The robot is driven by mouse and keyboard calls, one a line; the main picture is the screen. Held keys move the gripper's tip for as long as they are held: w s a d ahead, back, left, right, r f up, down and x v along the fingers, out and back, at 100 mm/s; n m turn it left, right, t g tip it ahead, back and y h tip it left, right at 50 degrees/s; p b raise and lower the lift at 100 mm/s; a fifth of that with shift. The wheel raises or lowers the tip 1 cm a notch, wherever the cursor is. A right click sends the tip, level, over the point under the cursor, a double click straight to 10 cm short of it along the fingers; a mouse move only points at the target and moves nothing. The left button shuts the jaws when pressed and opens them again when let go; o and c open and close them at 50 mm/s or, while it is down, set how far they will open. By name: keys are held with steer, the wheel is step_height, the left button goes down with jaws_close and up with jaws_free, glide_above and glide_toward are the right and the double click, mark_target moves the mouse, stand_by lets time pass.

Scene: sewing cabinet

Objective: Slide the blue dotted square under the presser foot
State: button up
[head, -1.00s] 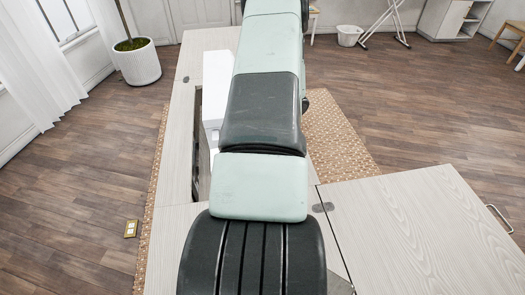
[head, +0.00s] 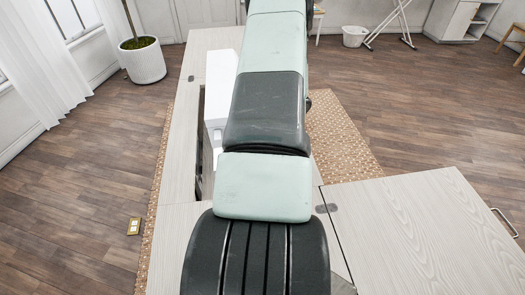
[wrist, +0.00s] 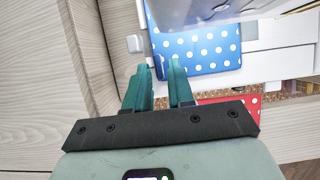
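The blue square with white dots (wrist: 208,52) lies on the white bed of the sewing machine in the wrist view, its upper part covered by a grey part of the machine. My gripper (wrist: 159,66) is at its left edge, with the two green fingers apart and a gap between them. The square's near left corner shows by the fingertips; I cannot tell whether they touch it. The white sewing machine (head: 221,68) is partly hidden behind my arm in the head view. I cannot make out the presser foot.
A red square with white dots (wrist: 246,100) shows partly behind my gripper in the wrist view. The machine sits in an opening of the pale wooden cabinet (head: 180,220), whose walls are close on the left. A cabinet leaf (head: 430,235) extends right, clear on top.

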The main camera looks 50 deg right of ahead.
steer(key=shift+o, duration=0.8)
steer(key=shift+w+a, duration=0.25)
steer(key=shift+w, duration=0.05)
steer(key=v, duration=1.1)
steer(key=shift+s+d, duration=0.25)
steer(key=shift+s, duration=0.05)
